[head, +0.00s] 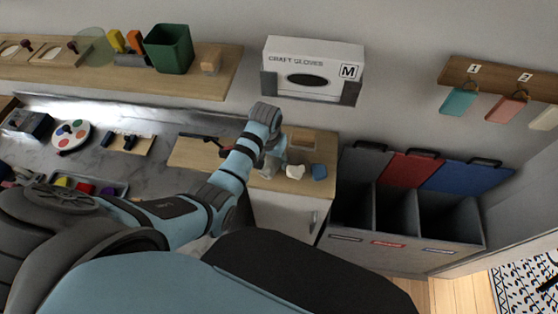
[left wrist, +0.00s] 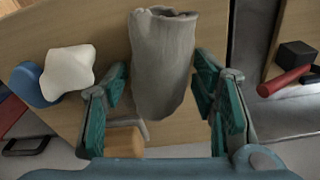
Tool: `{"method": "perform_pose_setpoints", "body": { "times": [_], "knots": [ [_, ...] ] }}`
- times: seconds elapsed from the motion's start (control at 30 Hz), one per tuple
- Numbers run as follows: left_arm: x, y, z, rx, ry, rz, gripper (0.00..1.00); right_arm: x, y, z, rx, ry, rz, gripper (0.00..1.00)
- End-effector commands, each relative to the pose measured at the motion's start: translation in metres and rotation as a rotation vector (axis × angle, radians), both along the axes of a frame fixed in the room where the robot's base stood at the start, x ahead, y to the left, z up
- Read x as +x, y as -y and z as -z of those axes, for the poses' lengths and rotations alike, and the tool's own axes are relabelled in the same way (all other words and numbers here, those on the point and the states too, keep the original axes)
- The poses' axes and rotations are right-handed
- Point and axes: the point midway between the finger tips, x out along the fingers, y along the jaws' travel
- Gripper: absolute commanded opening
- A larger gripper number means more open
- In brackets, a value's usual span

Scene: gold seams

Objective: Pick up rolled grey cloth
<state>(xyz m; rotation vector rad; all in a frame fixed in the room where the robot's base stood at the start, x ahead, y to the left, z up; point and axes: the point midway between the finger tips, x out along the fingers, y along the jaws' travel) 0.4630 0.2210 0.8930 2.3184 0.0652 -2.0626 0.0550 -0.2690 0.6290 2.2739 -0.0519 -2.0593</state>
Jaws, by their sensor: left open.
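The rolled grey cloth (left wrist: 163,65) stands out as a thick grey roll on the wooden surface in the left wrist view. My left gripper (left wrist: 160,76) is open, with one green-padded finger on each side of the roll. A gap shows beside the left finger; the right finger is very close to the roll, and I cannot tell if it touches. In the head view my left gripper (head: 269,168) is at the wooden counter top, and the cloth is mostly hidden there by the arm and gripper. My right gripper is not in view.
A white lump (left wrist: 68,70) and a blue piece (left wrist: 36,84) lie beside the roll. A wooden block (left wrist: 124,141) is near the left finger. A glove box (head: 313,68) hangs on the wall above. Open bins (head: 400,212) stand right of the counter.

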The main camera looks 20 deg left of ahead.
Motion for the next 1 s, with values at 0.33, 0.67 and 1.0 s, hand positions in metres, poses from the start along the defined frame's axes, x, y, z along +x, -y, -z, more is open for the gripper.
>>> {"method": "perform_pose_setpoints", "body": {
  "times": [0.33, 0.67, 1.0],
  "knots": [
    [0.0, 0.0, 0.0, 0.0, 0.0, -0.001, 0.24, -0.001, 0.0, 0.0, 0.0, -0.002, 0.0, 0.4],
    [0.0, 0.0, -0.004, 0.0, 0.002, -0.001, 0.23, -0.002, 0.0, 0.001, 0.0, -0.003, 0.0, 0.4],
    [0.001, 0.0, -0.083, 0.0, 0.004, -0.001, 0.23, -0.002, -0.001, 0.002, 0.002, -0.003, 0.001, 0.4]
  ]
}}
